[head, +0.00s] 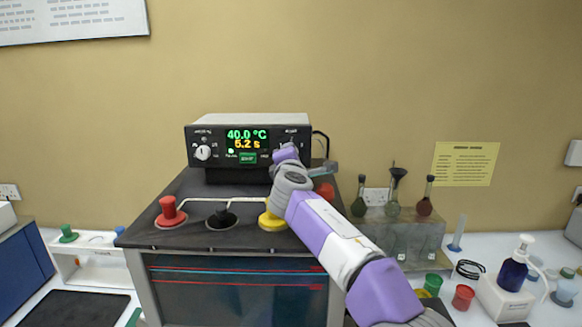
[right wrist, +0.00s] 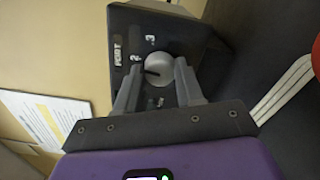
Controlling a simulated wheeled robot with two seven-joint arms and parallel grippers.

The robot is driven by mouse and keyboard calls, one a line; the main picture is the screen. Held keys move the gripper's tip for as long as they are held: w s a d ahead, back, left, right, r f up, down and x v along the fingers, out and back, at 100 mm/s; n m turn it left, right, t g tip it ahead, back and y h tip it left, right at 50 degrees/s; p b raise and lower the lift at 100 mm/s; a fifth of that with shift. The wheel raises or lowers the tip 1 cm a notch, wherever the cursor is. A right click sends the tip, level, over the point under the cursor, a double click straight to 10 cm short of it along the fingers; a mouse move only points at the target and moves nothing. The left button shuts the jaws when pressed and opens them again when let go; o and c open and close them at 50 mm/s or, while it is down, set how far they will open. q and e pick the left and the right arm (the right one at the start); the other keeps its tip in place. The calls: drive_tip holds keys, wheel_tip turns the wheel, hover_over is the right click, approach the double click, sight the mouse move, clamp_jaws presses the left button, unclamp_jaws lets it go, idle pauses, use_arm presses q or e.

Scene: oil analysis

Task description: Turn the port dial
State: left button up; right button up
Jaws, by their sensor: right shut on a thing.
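The black control box (head: 250,127) stands on top of the bath unit, its display reading 40.0 °C and 5.2 s. Its port dial (right wrist: 158,68) is a round grey knob with a dark pointer mark, beside the label "PORT" in the right wrist view. My right gripper (right wrist: 156,82) has one finger on each side of this dial and is shut on it. In the head view my right gripper (head: 287,153) is at the right of the box front and hides the port dial. My left gripper is not in view.
A white dial (head: 203,152) is on the left of the box front. Flasks (head: 393,207) stand in a rack to the right.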

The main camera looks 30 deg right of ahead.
drive_tip(key=shift+f+m+b, duration=0.1)
drive_tip(key=shift+m+b, duration=2.55)
drive_tip(key=shift+m, duration=2.45)
drive_tip(key=o, duration=1)
drive_tip(key=shift+o, duration=0.2)
drive_tip(key=b+v, duration=0.3)
drive_tip(key=v, duration=0.4)
drive_tip(key=shift+s+a+b, duration=0.2)
drive_tip(key=shift+s+b, duration=0.05)
drive_tip(key=shift+b, duration=0.05)
